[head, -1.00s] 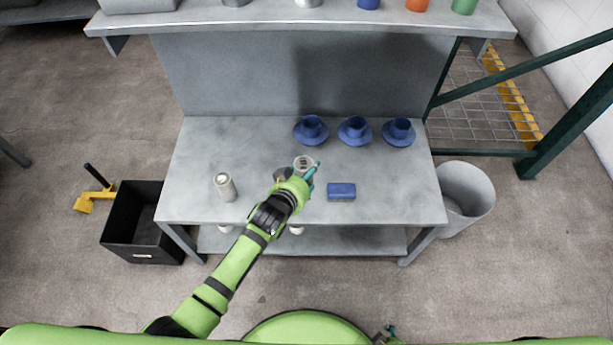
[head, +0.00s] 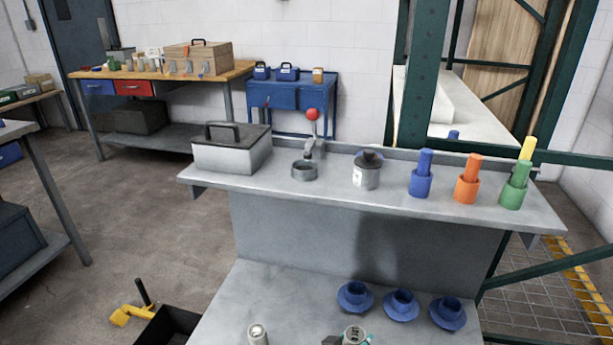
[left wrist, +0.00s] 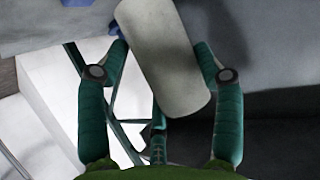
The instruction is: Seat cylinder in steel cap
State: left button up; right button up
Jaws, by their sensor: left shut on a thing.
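My left gripper (left wrist: 160,75) is shut on a pale grey cylinder (left wrist: 165,60), which lies tilted between its teal fingers in the left wrist view. In the head view the top of this cylinder (head: 353,333) shows at the bottom edge, with a bit of teal finger beside it; the rest is cut off. A dark grey piece (head: 332,340) shows just left of it, mostly out of frame; I cannot tell if it is the steel cap. Another pale cylinder (head: 257,334) stands on the lower table to the left. My right gripper is not in view.
The upper shelf (head: 330,197) bears a grey box (head: 232,150), a steel ring (head: 304,171), a grey can (head: 366,173) and coloured cylinders in holders (head: 467,186). The table's left back area is clear.

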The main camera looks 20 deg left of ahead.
pick_arm(q)
jog(key=shift+r, duration=0.15)
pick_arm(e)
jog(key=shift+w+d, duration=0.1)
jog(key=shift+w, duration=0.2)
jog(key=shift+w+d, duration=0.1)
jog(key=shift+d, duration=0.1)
